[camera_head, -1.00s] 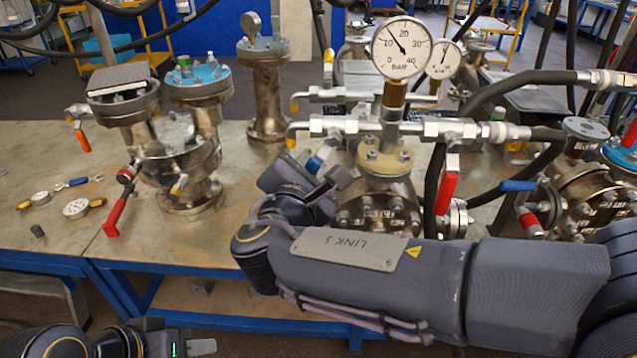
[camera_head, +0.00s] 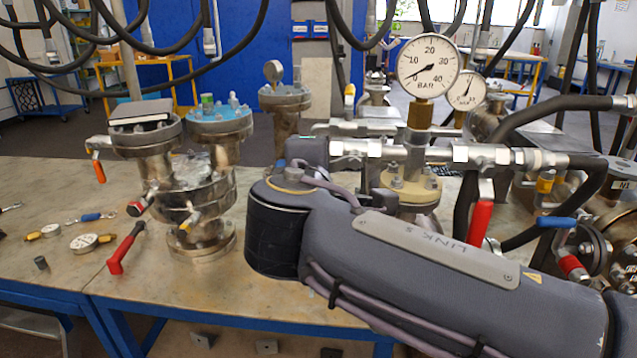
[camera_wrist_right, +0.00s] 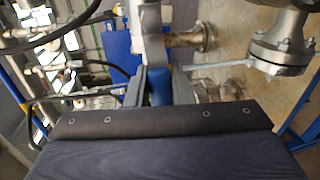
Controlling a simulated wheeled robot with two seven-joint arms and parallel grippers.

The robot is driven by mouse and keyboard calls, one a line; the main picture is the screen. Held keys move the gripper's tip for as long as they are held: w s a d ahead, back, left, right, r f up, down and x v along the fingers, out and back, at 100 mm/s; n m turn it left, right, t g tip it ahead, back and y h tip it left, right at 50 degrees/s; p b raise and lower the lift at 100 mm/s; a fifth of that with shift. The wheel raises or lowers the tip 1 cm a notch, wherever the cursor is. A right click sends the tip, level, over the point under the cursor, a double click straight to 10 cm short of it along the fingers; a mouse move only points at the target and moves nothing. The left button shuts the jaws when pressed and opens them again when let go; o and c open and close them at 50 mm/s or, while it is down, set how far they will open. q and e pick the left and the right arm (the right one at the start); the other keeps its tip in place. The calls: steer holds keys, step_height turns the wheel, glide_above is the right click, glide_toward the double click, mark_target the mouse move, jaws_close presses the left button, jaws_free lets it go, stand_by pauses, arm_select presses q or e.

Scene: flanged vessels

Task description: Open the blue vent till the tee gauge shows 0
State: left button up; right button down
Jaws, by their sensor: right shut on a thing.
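The tee gauge (camera_head: 428,67), a white dial marked BAR from 0 to 40, stands on a brass stem above the tee piping (camera_head: 400,152). Its needle points to the lower left, a little above 0. My right gripper (camera_wrist_right: 160,88) is shut on the blue vent handle (camera_wrist_right: 158,84), which shows between its fingers in the right wrist view. In the head view my right arm hides this gripper and most of the vent. My left gripper is not in view.
A second gauge (camera_head: 466,91) stands behind. A red lever (camera_head: 480,222) hangs from the piping, and another blue lever (camera_head: 556,222) sits at the right.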

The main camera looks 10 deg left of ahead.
steer(key=shift+r+m, duration=0.15)
steer(key=shift+m, duration=0.15)
stand_by(0.4)
steer(key=c, duration=1.3)
jaws_free()
steer(key=shift+s, duration=0.1)
steer(key=s, duration=0.2)
steer(key=s+r, duration=0.1)
steer(key=s, duration=0.4)
steer(key=shift+s+r, duration=0.25)
steer(key=shift+r, duration=0.05)
